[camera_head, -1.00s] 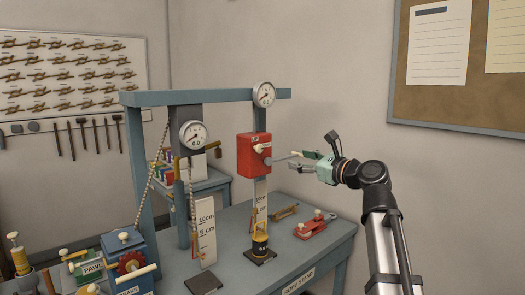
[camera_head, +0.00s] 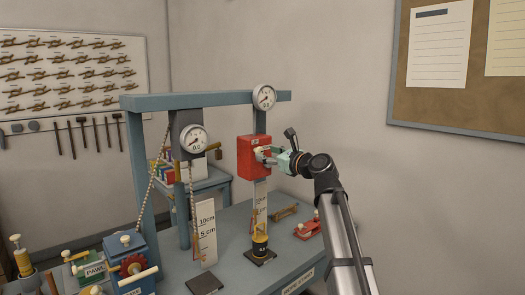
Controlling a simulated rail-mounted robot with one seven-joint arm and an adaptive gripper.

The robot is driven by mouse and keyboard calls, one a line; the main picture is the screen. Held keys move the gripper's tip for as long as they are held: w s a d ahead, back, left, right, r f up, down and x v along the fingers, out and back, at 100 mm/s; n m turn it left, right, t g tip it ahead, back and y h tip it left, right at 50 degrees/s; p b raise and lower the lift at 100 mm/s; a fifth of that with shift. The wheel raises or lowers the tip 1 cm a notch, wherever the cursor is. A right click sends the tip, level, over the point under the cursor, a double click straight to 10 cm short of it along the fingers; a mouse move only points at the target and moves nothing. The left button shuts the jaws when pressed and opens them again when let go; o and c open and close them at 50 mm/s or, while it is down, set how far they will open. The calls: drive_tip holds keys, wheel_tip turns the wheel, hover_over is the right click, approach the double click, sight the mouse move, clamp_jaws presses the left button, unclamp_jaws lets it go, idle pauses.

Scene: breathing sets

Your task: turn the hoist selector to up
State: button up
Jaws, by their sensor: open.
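The hoist is a red box (camera_head: 246,158) mounted on the blue-grey frame, below the right round gauge. Its selector on the right-hand face is mostly hidden behind my gripper, so I cannot read its setting. My gripper (camera_head: 262,154) is open, with its fingertips at the right side of the red box, around where the selector is. I cannot tell whether the fingers touch it. Below the box, a black and yellow weight (camera_head: 260,241) stands on a dark pad on the bench.
A red clamp-like device (camera_head: 308,229) and a brass bar (camera_head: 285,212) lie on the bench. A blue winch (camera_head: 125,245) stands at the left.

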sight(261, 152)
drive_tip(key=shift+x, duration=1.6)
clamp_jaws()
